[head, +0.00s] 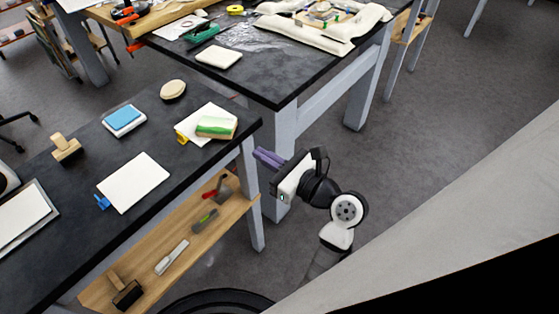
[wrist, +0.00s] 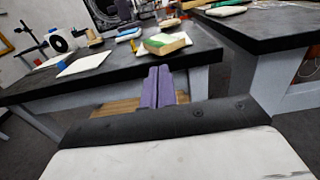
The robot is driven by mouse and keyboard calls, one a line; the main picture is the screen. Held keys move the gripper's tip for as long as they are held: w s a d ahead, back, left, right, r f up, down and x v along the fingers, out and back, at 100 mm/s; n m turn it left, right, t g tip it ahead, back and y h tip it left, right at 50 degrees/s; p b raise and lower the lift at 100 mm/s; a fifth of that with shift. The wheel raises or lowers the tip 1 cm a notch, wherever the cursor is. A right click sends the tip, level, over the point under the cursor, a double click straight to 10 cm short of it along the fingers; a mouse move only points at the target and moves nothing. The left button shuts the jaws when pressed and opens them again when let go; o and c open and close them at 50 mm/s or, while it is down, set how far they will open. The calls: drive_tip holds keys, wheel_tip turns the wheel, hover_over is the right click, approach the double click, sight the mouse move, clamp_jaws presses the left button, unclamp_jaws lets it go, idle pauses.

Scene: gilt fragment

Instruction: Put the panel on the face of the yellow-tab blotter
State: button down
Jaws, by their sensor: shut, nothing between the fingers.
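The yellow-tab blotter (head: 190,130) is a white sheet on the near dark table, its yellow tab (head: 182,139) at the lower left corner. A cream block with a green band (head: 216,127) lies over its right part and hides some of the face; it also shows in the wrist view (wrist: 166,43). I cannot tell for sure whether this block is the panel. A second white blotter (head: 134,182) with a blue tab (head: 102,202) lies nearer, bare. My gripper (head: 268,157) has purple fingers, shut and empty, off the table's right edge; the fingers also show in the wrist view (wrist: 158,72).
A round tan pad (head: 173,89), a blue-topped block (head: 123,118) and a wooden-handled tool (head: 66,148) stand on the near table. A wooden shelf (head: 150,255) below holds tools. The far table (head: 265,85) carries a white slab (head: 219,57) and pale cushions (head: 290,32).

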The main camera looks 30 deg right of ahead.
sight(231, 136)
drive_tip(key=x, duration=0.7)
drive_tip(key=shift+w+p, duration=0.15)
drive_tip(key=shift+p, duration=0.25)
drive_tip(key=shift+w+r, duration=0.1)
drive_tip(key=shift+w, duration=0.05)
drive_tip(key=p+x, duration=0.2)
drive_tip(key=x, duration=0.1)
drive_tip(key=shift+p, duration=0.35)
drive_tip(key=shift+w+a, duration=0.1)
drive_tip(key=shift+w, duration=0.1)
